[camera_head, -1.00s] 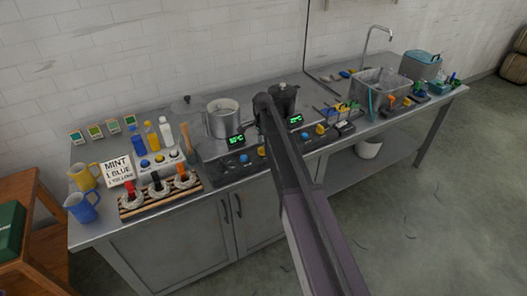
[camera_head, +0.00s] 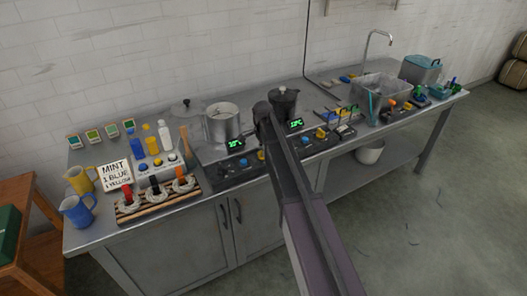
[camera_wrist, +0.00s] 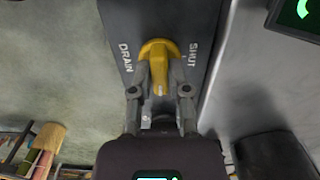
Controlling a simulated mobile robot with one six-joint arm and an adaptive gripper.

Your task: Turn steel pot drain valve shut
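The steel pot (camera_head: 222,124) stands on the counter left of my arm, with a dark control panel (camera_head: 235,171) in front of it. In the wrist view, a yellow valve lever (camera_wrist: 159,66) sits on a dark panel between the labels DRAIN on the left and SHUT on the right. The lever points toward my gripper, between the two labels. My gripper (camera_wrist: 160,82) has its fingers drawn in close on both sides of the lever and appears shut on it.
A blue knob (camera_head: 261,155) is on the panel close to my arm. A dark pot (camera_head: 284,103) stands behind the arm, with another yellow knob (camera_head: 321,133) on the panel to its right. Bottles, mugs and a rack (camera_head: 160,205) fill the counter's left end. A sink basin (camera_head: 381,95) is on the right.

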